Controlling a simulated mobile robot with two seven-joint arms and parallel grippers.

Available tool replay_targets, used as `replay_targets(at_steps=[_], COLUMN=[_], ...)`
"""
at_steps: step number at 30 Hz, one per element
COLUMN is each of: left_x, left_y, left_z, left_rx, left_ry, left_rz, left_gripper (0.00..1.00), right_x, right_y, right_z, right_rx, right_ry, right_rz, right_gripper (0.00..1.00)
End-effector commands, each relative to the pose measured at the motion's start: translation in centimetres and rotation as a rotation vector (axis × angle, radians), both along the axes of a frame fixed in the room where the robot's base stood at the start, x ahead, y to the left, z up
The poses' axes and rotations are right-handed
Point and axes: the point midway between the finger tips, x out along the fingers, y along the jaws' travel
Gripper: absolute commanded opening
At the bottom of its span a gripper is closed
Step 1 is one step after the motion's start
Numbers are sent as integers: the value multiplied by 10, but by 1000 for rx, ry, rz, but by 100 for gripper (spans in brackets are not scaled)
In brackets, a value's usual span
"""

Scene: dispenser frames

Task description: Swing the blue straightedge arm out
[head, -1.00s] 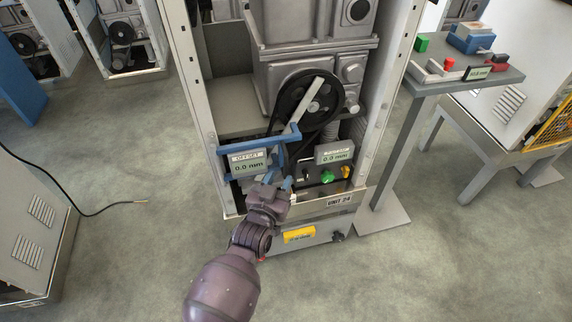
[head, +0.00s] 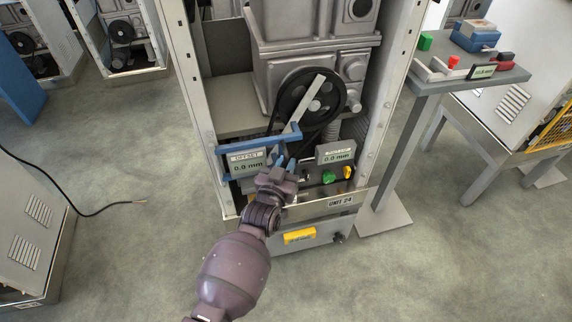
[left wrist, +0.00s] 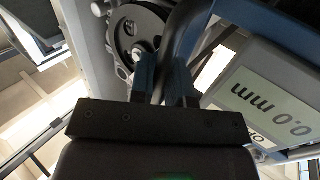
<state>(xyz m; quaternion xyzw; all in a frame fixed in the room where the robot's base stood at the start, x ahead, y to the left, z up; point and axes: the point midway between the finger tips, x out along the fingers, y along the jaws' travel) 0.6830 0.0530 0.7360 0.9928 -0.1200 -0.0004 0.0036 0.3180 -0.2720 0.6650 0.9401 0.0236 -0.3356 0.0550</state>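The blue straightedge arm (head: 240,145) lies across the lower front of the open machine cabinet, below the black pulley (head: 310,95). A blue piece runs down from its right part toward my left gripper. My left gripper (head: 283,163) is at the lower right of the blue arm, between two small displays. In the left wrist view its two blue fingers (left wrist: 164,82) are a small gap apart, with a dark curved bar behind or between them. I cannot tell whether they touch anything. My right gripper is not in view.
The OFFSET display (head: 247,164) and another display (head: 335,153) both read 0.0 mm. Green and yellow knobs (head: 329,177) sit right of the gripper. A grey pedestal table (head: 440,84) stands at the right. The floor in front is clear.

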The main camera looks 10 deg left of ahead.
Motion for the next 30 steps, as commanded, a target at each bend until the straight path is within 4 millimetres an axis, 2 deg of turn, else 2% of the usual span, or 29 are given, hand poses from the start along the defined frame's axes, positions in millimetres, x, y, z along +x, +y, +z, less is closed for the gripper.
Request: replay_targets(at_steps=[1, 3, 17, 23, 30], left_x=[0, 0, -4, -16, -39], left_y=[0, 0, 1, 1, 6], left_z=[0, 0, 1, 3, 3], left_rx=[0, 0, 4, 8, 11], left_ry=[0, 0, -2, -4, -3], left_rz=[0, 0, -22, -89, -214], left_gripper=[9, 0, 0, 0, 0], right_x=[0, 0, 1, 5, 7], right_y=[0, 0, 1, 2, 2], right_z=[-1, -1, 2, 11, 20], right_rx=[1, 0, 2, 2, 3], right_ry=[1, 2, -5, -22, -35], right_rz=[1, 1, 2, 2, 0], right_gripper=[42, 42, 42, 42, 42])
